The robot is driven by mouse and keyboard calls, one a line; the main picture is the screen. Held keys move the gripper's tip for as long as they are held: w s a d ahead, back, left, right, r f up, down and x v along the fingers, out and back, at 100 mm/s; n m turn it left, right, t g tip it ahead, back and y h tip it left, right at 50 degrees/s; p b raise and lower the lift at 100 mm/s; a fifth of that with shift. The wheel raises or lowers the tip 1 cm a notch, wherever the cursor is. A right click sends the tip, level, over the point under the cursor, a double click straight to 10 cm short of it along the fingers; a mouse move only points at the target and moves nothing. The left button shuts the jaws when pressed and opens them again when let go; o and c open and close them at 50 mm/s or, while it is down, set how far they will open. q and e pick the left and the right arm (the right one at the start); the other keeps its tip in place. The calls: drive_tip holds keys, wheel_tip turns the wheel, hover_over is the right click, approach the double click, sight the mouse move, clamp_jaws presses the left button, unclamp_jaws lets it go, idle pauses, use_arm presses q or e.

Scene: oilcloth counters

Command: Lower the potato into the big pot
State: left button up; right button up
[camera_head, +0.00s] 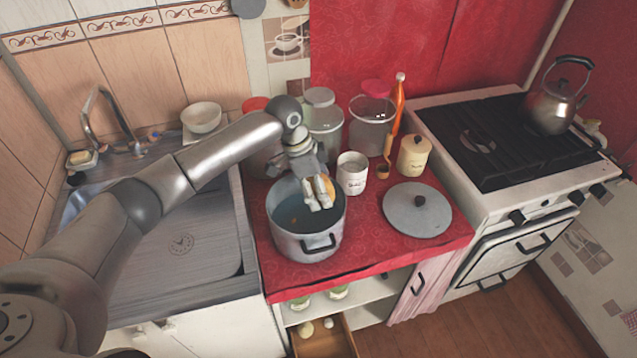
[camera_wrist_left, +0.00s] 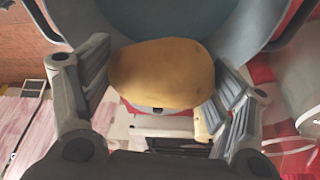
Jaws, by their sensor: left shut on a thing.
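The big pot (camera_head: 286,240) is a grey metal pot standing without a lid on the red counter, with a dark inside. My left gripper (camera_head: 321,199) comes in from the left and is over the right part of the pot's mouth, fingers pointing down. It is shut on the potato (camera_head: 329,186), which is partly hidden by the fingers in the head view. In the left wrist view the yellow-brown potato (camera_wrist_left: 162,73) sits between the two fingers, with the pot (camera_wrist_left: 258,25) behind it at the top. I cannot tell its exact height relative to the rim. My right gripper is not in view.
A pot lid (camera_head: 417,212) lies on the red counter right of the pot. A white canister (camera_head: 352,174), a yellow canister (camera_head: 413,156) and glass jars (camera_head: 322,122) stand close behind. The sink (camera_head: 180,245) is left, the stove (camera_head: 490,150) with a kettle (camera_head: 556,104) right. A drawer (camera_head: 325,338) below is open.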

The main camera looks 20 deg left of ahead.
use_arm(q)
drive_tip(key=b, duration=0.4)
hover_over(322, 228)
drive_tip(key=shift+s+a+f, duration=0.1)
drive_tip(key=shift+a+f, duration=0.1)
drive_tip(key=shift+f, duration=2.1)
drive_tip(key=shift+s+a+f, duration=0.1)
drive_tip(key=shift+a+f, duration=0.1)
drive_tip(key=shift+f, duration=2.1)
drive_tip(key=shift+f+b, duration=1.35)
drive_tip(key=shift+f, duration=1.2)
drive_tip(key=o, duration=1.1)
drive_tip(key=shift+r, duration=0.1)
drive_tip(key=v, duration=1.2)
